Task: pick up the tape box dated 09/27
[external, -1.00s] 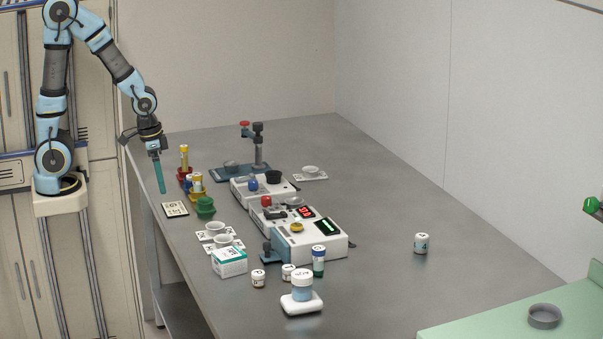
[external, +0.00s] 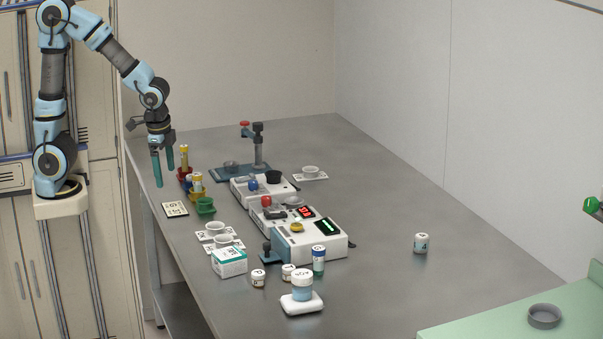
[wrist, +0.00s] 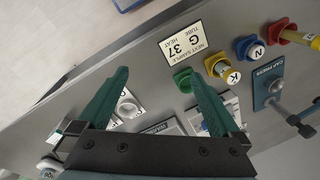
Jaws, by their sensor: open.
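A white box with a teal top edge (external: 229,261) stands at the near left part of the table; the date on it is too small to read. It is the only box-shaped pack I make out in the external view. My gripper (external: 163,172) hangs over the table's left edge, fingers pointing down, well behind and above the box. In the wrist view my gripper (wrist: 158,75) is open, with two green fingers apart and nothing between them. I cannot make out the box for sure in the wrist view.
A sample card (wrist: 186,44) reads G, 37, heat. Green (external: 205,205), blue and red holders stand near the left edge, some with yellow tubes. White cups (external: 216,229), white devices (external: 305,240) and small jars (external: 258,278) crowd the box. The table's right side is mostly clear.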

